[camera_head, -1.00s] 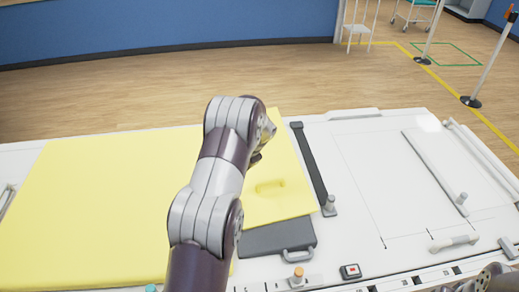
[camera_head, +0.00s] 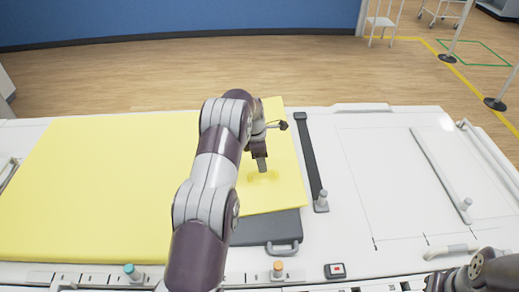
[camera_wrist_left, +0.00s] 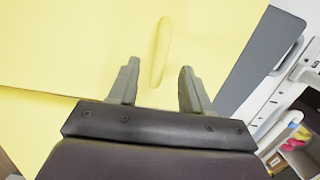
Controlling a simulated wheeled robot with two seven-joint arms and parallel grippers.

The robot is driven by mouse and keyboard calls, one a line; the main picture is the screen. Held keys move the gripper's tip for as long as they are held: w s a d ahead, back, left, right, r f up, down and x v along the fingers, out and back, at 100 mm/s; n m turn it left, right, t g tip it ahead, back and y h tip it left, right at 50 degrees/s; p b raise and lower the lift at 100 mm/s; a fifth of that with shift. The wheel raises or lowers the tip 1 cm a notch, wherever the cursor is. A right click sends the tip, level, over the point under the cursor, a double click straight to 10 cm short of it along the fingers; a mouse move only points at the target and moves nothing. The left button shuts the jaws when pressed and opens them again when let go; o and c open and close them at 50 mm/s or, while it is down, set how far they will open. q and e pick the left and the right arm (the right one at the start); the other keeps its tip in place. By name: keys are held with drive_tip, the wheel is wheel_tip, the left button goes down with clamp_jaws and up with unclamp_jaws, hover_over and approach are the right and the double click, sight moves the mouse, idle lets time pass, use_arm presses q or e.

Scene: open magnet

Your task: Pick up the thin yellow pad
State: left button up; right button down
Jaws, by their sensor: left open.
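The thin yellow pad (camera_head: 287,185) lies on the right part of the table, partly over a dark grey pad (camera_head: 262,228) and beside a large yellow mat (camera_head: 100,190). A raised yellow handle (camera_head: 262,177) stands on the thin pad; it also shows in the left wrist view (camera_wrist_left: 161,50). My left gripper (camera_head: 261,167) points down at the handle and is open. In the left wrist view the handle lies ahead, between the lines of the two fingers (camera_wrist_left: 158,80), with nothing held. My left arm hides part of the pad. My right gripper is not clearly seen; only part of that arm shows at the lower right.
A dark strap bar (camera_head: 310,160) runs along the pad's right side, ending at a grey knob (camera_head: 322,202). The white table surface (camera_head: 375,180) to the right is mostly clear. Orange (camera_head: 278,268) and teal (camera_head: 130,271) knobs stand at the front edge.

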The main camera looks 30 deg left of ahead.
use_arm(q)
wheel_tip(320, 180, down, 4)
drive_tip(key=shift+r+p, duration=0.1)
drive_tip(key=shift+p, duration=0.2)
drive_tip(key=shift+d+f, duration=0.1)
drive_tip(key=shift+f, duration=0.1)
drive_tip(key=shift+r, duration=0.1)
clamp_jaws()
